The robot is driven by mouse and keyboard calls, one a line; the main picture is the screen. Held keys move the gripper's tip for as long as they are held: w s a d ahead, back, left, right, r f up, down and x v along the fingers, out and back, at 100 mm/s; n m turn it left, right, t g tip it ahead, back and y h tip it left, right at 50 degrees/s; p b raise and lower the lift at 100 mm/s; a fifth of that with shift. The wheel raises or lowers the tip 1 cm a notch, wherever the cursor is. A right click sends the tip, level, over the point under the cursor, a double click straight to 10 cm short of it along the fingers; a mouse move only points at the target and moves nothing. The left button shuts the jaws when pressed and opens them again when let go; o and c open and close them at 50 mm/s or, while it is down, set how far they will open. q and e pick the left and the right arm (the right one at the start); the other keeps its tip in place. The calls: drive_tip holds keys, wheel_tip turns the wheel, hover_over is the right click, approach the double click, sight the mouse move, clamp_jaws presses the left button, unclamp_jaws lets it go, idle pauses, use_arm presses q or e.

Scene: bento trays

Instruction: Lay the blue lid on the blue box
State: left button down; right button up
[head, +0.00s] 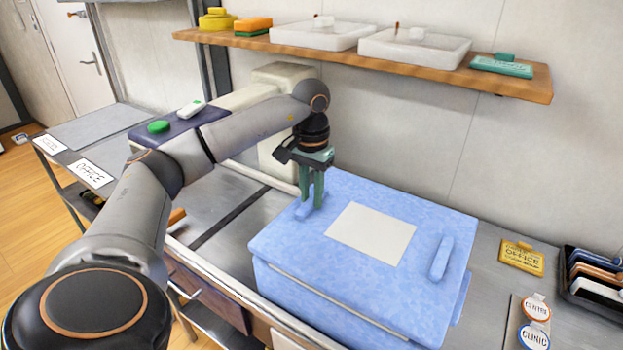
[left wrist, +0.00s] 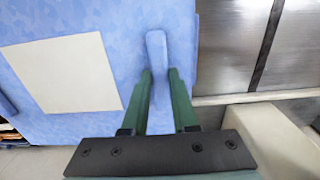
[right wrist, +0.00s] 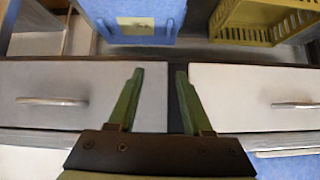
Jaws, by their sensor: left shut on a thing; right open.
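The blue lid (head: 300,240) is a wide mottled slab with a white sheet on top and a raised grip near each end. It lies over the blue box (head: 330,308) on the counter; a pale line shows along the front between them. I cannot tell whether the lid rests fully or sits slightly raised. My left gripper (head: 312,206) points down and is shut on the lid's left grip (head: 303,204). That grip is between the fingers in the left wrist view (left wrist: 157,48). My right gripper (right wrist: 159,71) is open and empty in front of drawers; the head view does not show it.
A shelf (head: 390,60) with trays hangs behind. A yellow office sign (head: 522,257), round tags and a black rack (head: 590,275) stand right of the box. A yellow crate (right wrist: 265,22) shows in the right wrist view. Bare counter lies left of the box.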

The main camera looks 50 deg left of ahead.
use_arm(q)
drive_tip(key=shift+f, duration=0.3)
idle(0.6)
drive_tip(key=c, duration=0.6)
unclamp_jaws()
drive_tip(key=shift+o, duration=0.2)
drive_tip(key=o, duration=0.5)
wheel_tip(320, 180, up, 3)
drive_tip(key=p, duration=0.2)
drive_tip(key=shift+f+p, duration=0.15)
drive_tip(key=shift+p, duration=0.25)
drive_tip(key=shift+r+p, duration=0.4)
drive_tip(key=shift+r, duration=2.75)
